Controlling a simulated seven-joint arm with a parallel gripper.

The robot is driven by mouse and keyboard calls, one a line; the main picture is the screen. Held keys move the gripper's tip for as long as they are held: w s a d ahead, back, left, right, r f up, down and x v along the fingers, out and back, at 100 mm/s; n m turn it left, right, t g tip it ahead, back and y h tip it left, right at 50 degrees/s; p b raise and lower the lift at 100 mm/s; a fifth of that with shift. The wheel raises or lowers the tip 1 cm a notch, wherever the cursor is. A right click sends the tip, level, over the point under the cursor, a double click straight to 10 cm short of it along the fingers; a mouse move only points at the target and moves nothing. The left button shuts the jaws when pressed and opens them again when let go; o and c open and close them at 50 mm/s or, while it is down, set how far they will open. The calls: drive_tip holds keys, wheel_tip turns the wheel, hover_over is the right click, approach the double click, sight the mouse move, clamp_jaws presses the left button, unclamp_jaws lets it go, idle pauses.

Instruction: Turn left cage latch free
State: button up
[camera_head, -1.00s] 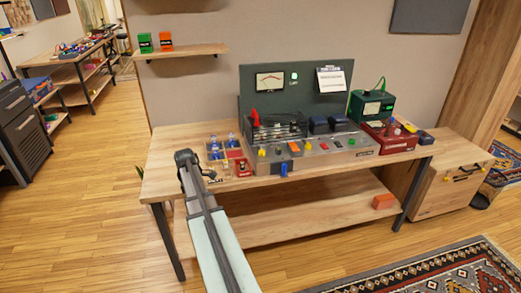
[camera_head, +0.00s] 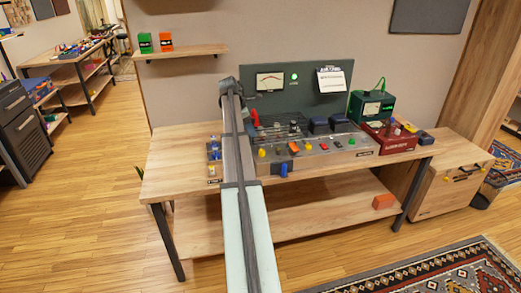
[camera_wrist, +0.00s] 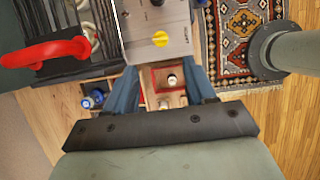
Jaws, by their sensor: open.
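A red curved latch handle (camera_head: 254,117) stands at the left end of the dark slatted cage (camera_head: 285,128) on the amp. In the wrist view the red latch (camera_wrist: 45,50) is large at the upper left, over the dark cage bars (camera_wrist: 60,18). My gripper (camera_wrist: 162,88) is open, its two blue fingers apart with nothing between them. It is to the right of the latch in the wrist view and not touching it. In the head view my arm rises in front of the bench's left part and hides the fingers.
The amp's grey front panel (camera_head: 320,146) has a yellow knob (camera_wrist: 160,39) and other controls. A parts tray (camera_head: 214,160) with blue-topped pieces stands left of the amp, partly behind my arm. A green box (camera_head: 371,106) and a red box (camera_head: 390,137) stand right.

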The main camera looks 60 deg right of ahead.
sight(261, 150)
drive_tip(key=x, duration=1.2)
drive_tip(key=shift+f, duration=0.1)
drive_tip(key=c, duration=1)
